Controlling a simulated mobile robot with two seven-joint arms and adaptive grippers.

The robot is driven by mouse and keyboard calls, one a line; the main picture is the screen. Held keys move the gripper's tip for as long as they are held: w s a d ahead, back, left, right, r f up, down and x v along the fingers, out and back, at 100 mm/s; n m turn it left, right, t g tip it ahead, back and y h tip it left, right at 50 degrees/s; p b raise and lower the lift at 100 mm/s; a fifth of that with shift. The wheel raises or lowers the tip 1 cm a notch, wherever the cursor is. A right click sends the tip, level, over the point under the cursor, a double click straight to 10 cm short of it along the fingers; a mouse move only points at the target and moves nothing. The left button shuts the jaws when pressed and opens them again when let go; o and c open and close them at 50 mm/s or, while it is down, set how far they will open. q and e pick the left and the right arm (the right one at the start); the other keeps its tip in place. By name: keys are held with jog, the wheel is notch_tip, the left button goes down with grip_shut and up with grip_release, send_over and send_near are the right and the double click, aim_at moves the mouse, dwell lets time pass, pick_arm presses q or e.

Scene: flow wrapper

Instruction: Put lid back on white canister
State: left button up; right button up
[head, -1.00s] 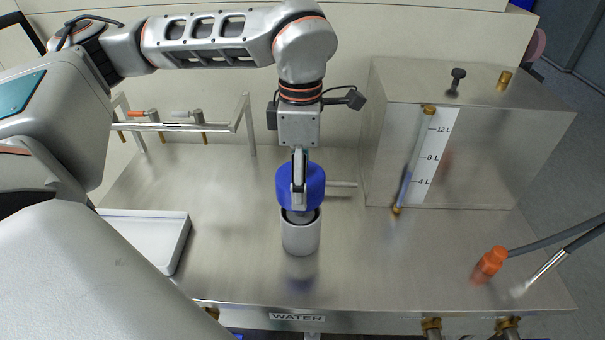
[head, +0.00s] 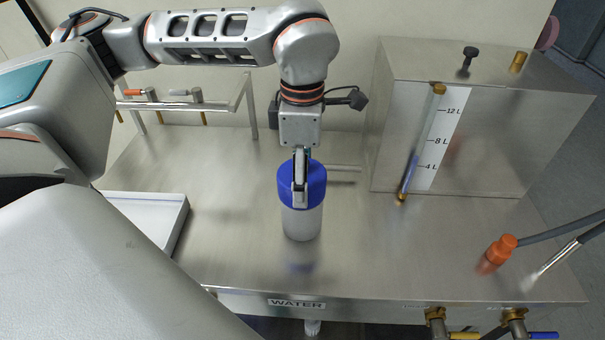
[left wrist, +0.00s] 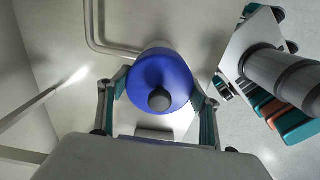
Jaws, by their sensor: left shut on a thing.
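The white canister (head: 302,224) stands upright on the steel bench in the middle of the head view. The blue lid (head: 313,186) sits on top of the canister and covers its opening, with no gap visible between them. My left gripper (head: 300,200) comes from above and is shut on the lid. My right gripper is not in view.
A steel tank (head: 480,140) with a level gauge stands to the right. An orange hose connector (head: 498,250) lies at the right front. A white tray (head: 150,220) is at the left, and a pipe rail (head: 190,104) behind. The bench around the canister is clear.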

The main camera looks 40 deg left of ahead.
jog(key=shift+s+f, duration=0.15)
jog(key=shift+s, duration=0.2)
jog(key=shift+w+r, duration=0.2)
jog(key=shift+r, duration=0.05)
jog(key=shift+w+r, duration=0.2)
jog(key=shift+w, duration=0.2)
pick_arm(q)
jog(key=shift+p, duration=0.35)
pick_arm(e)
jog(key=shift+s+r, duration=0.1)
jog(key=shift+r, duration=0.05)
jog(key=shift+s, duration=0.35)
pick_arm(q)
jog(key=shift+f, duration=0.15)
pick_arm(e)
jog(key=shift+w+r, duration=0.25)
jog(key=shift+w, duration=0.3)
